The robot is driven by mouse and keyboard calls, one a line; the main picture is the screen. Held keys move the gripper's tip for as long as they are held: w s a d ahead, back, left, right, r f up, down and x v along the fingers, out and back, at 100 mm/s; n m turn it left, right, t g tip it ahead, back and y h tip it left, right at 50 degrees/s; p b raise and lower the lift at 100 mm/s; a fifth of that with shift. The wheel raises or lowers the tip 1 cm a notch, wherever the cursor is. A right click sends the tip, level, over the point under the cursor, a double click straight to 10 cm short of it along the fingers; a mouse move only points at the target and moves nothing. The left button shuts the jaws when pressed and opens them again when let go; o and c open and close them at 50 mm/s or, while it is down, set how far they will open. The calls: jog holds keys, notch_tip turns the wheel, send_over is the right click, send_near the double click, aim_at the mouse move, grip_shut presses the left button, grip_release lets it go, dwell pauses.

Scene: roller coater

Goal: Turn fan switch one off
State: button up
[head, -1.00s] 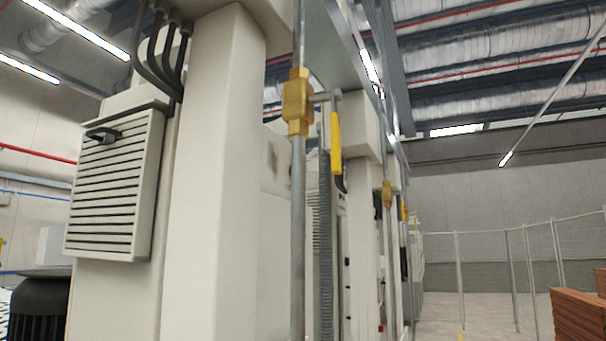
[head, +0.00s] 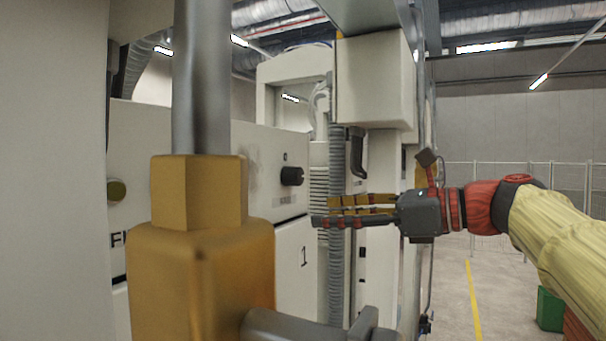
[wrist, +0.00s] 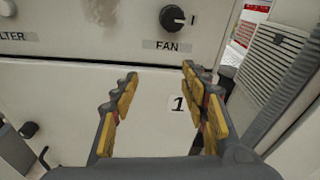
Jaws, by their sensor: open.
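The fan switch (wrist: 173,18) is a round black knob on a pale panel, above a FAN label (wrist: 167,45). A light mark on the knob appears to face right, towards an "I" mark. In the head view the same knob (head: 291,176) stands out from the panel, left of my gripper (head: 322,210). A door with a "1" (head: 304,256) is below it. In the wrist view my gripper (wrist: 160,78) is open and empty, its yellow-padded fingers apart. The fingertips are below the knob in that picture, not touching it.
A large brass fitting on a pipe (head: 202,270) fills the near left of the head view and hides part of the panel. A ribbed conduit (head: 336,240) runs upright by my fingers. A FILTER knob (head: 116,190) is further left. Open floor lies at right.

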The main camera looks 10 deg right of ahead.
jog(key=m+y+p, duration=0.1)
send_near(301, 175)
jog(key=x, duration=0.2)
jog(key=p+x, duration=0.2)
jog(key=x, duration=0.5)
jog(key=shift+w+a, duration=0.15)
jog(key=shift+a, duration=0.1)
jog(key=c, duration=1.1)
jog(key=shift+c, duration=0.3)
